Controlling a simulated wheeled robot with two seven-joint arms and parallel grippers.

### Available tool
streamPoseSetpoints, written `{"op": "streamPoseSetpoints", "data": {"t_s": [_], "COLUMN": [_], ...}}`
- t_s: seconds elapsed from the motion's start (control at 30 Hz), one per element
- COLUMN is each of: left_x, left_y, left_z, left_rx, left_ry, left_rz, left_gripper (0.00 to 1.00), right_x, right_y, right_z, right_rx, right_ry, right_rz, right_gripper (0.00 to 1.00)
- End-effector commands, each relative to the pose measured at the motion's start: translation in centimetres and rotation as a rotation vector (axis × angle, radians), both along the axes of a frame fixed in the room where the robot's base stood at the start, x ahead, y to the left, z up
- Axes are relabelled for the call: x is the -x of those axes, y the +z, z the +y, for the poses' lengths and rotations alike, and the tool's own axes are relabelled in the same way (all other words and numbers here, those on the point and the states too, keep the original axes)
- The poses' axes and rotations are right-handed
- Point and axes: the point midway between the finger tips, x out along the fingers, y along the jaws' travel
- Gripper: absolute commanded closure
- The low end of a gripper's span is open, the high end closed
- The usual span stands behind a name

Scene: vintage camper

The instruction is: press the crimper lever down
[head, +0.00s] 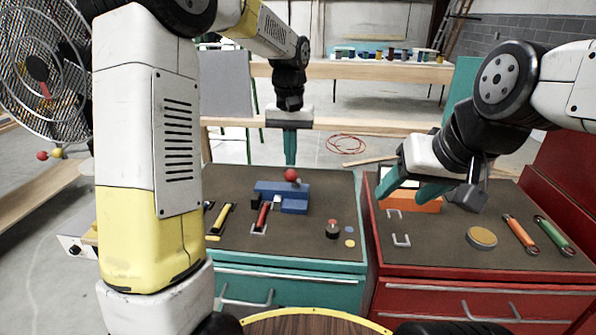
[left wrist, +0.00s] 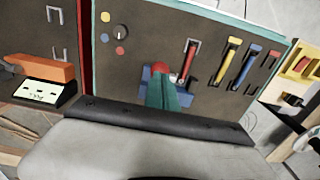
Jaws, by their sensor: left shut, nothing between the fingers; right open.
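The crimper (head: 294,204) is a blue block on the dark top of the teal cabinet. Its lever ends in a red ball (head: 291,175), which stands up above the block. My left gripper (head: 290,162) is shut and empty, pointing down just above the red ball. In the left wrist view, its teal fingers (left wrist: 161,80) overlap the red ball (left wrist: 159,67) and hide part of the blue block (left wrist: 181,98). I cannot tell whether they touch the ball. My right gripper (head: 402,194) is open and empty above the red cabinet.
Red-handled (head: 262,216) and yellow-handled (head: 222,217) tools lie left of the crimper. A dark knob (head: 332,229) stands to its right. An orange block (head: 412,203) is below my right gripper. A round tin (head: 482,238) lies on the red cabinet.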

Motion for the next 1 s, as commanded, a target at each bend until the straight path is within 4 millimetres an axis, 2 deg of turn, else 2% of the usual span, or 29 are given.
{"op": "streamPoseSetpoints", "data": {"t_s": [0.37, 0.8, 1.0], "left_x": [0.0, 0.0, 0.1], "left_y": [0.0, -1.6, -1.8], "left_z": [0.0, 0.0, 0.0], "left_rx": [0.000, 0.000, 0.000], "left_ry": [0.000, 0.000, 0.000], "left_rz": [0.000, 0.001, 0.000], "left_gripper": [1.00, 1.00, 1.00], "right_x": [0.0, 0.0, 0.0], "right_y": [0.0, 0.0, 0.0], "right_z": [0.0, 0.0, 0.0], "right_rx": [0.000, 0.000, 0.000], "right_ry": [0.000, 0.000, 0.000], "right_rz": [0.000, 0.000, 0.000], "right_gripper": [0.43, 0.43, 0.43]}}
